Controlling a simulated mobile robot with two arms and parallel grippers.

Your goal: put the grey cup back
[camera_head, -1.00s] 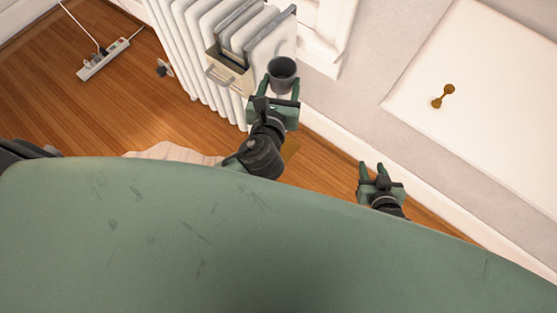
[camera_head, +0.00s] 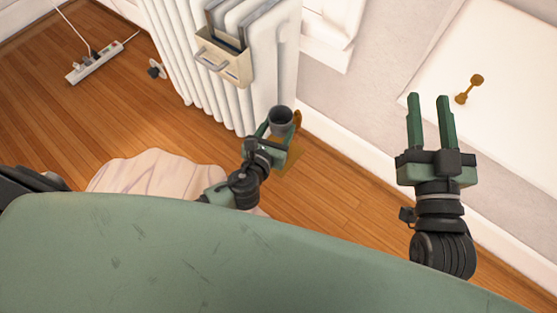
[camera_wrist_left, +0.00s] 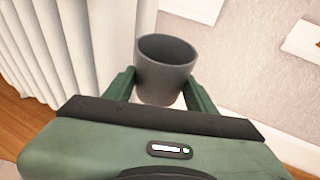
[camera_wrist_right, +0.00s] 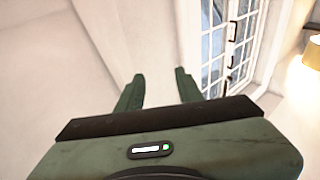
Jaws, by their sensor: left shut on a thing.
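The grey cup (camera_head: 281,119) is held upright by my left gripper (camera_head: 272,130), near the lower right end of the white radiator in the head view. In the left wrist view the cup (camera_wrist_left: 164,69) stands between the two green fingers, which press on its sides; its mouth faces up and its inside looks empty. My right gripper (camera_head: 431,122) is open and empty in front of the pale wall at the right. In the right wrist view its fingers (camera_wrist_right: 158,92) are spread with nothing between them.
The white radiator (camera_head: 222,85) carries a beige holder (camera_head: 223,62). A golden-brown object (camera_head: 288,157) is partly hidden behind my left gripper. A brass handle (camera_head: 468,89) sits on the white panel at the right. A power strip (camera_head: 95,63) and a pale cloth (camera_head: 150,175) lie left.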

